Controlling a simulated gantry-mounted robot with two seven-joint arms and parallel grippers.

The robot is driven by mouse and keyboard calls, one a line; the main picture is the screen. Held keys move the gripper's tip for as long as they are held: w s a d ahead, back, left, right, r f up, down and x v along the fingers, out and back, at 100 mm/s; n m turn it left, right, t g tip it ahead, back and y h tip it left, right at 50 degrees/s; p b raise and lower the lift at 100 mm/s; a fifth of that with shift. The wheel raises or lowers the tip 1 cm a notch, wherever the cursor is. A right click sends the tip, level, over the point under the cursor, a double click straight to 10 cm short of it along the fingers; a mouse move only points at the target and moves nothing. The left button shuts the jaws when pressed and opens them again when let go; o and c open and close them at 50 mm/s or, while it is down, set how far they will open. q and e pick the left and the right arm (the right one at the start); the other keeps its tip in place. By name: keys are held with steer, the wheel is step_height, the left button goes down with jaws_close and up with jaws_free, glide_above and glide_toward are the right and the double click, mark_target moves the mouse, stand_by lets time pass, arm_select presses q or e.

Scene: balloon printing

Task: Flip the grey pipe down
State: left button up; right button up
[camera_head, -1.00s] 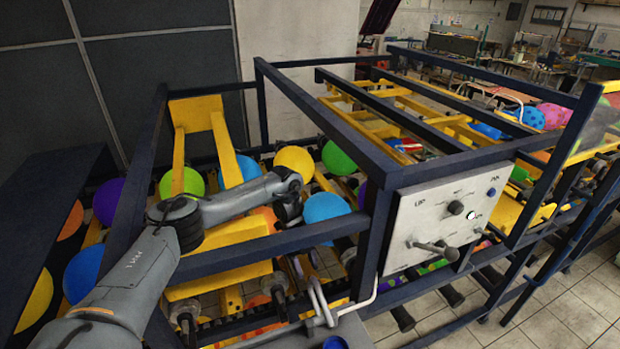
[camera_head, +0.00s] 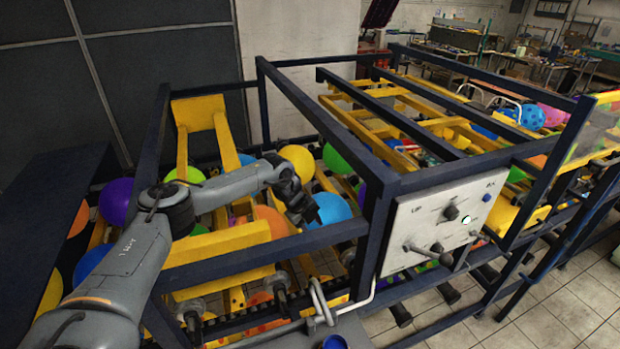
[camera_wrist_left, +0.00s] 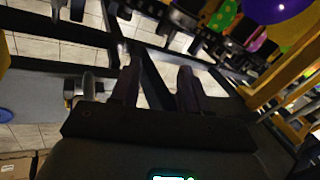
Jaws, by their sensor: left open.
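A light grey bent pipe (camera_head: 320,300) stands at the front edge of the machine, left of the control panel. Its upper end is near the front rail, and its lower end reaches a grey surface. My left gripper (camera_head: 303,207) is above and behind the pipe, over the balloons and apart from it. It points down and to the right. In the left wrist view its two dark fingers (camera_wrist_left: 158,88) are spread with nothing clearly between them. I cannot make out the pipe for certain in that view. My right gripper is not in view.
The dark blue front rail (camera_head: 265,247) and corner post (camera_head: 372,240) stand close to my left gripper. A light blue balloon (camera_head: 330,208) is beside it. The white control panel (camera_head: 440,222) with knobs and levers is to the right.

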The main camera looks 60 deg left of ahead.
arm_select(q)
steer(key=w+a+r+n+t+y+p, duration=0.2)
steer(key=w+a+r+n+t+y, duration=0.2)
steer(key=a+r, duration=0.5)
steer(key=shift+w+a+r+t+y, duration=0.25)
steer(key=shift+w+t+y, duration=0.15)
steer(key=shift+w+y, duration=0.75)
steer(key=shift+w+h, duration=0.2)
steer(key=shift+h, duration=0.05)
